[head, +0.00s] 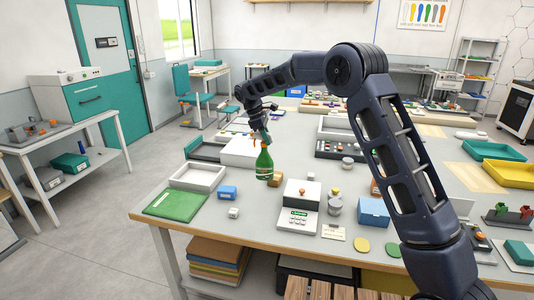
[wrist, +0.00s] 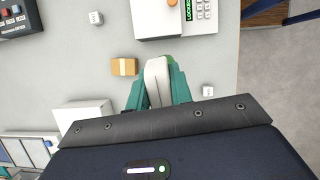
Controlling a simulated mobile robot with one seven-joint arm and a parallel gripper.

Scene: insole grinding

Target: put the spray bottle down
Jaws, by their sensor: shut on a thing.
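The spray bottle (head: 264,165) is green with a pale label and hangs upright below my gripper (head: 262,143) in the head view. My gripper is shut on its upper part. In the wrist view, the teal fingers (wrist: 158,92) close on both sides of the bottle's pale grey top (wrist: 157,74), and a bit of green shows past it. The bottle is over the near left part of the table (head: 262,215). I cannot tell whether its base touches the tabletop.
A small tan box (head: 275,180) is close beside the bottle. A white tray (head: 197,177) and green mat (head: 176,204) lie farther left.

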